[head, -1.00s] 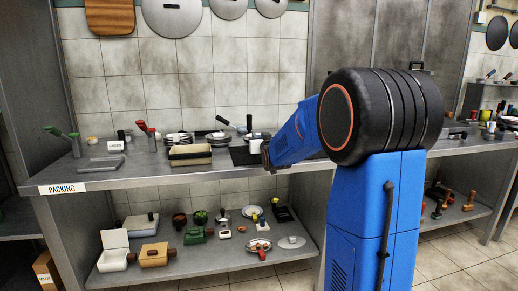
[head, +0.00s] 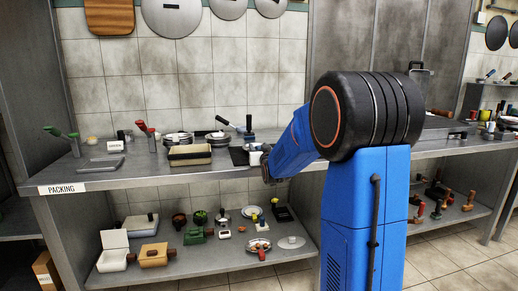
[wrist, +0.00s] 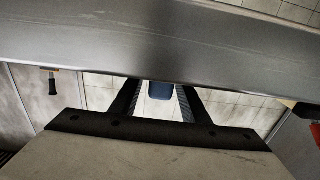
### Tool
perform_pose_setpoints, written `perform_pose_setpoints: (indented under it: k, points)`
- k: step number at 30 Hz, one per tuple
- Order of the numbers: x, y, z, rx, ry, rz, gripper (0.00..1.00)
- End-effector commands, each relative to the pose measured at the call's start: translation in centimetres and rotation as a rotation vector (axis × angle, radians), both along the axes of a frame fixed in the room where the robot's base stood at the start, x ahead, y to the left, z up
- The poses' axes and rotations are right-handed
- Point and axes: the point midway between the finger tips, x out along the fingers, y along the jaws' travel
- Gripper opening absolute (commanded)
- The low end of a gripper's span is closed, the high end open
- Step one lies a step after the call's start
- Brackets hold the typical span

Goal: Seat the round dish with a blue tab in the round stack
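Two low round stacks stand at the back of the counter: a left stack (head: 178,139) and a right stack (head: 217,139). They are too small to tell their layers or any blue tab. A pale round dish (head: 251,211) lies on the lower shelf, with a small coloured part I cannot make out. I cannot tell which dish has the blue tab. My gripper (head: 266,171) is at the counter's front edge, partly hidden by my arm.
The grey counter (head: 140,178) has a tan box (head: 190,155) in front of the stacks and a flat tray (head: 101,164) at left. Its edge (wrist: 150,60) fills the upper wrist view. The lower shelf (head: 200,260) holds several small items.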

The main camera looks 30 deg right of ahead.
Motion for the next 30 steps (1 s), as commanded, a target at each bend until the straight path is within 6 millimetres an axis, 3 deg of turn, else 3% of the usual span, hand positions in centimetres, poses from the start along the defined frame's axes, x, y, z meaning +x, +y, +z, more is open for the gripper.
perform_pose_setpoints:
  k: [7, 11, 30]
  points:
    - [-0.1, 0.0, -0.1, 0.000, 0.000, 0.000, 0.42]
    - [-1.1, 0.3, 0.0, 0.000, 0.000, 0.000, 0.42]
    - [-11.7, 3.4, -0.1, 0.000, -0.001, 0.000, 0.42]
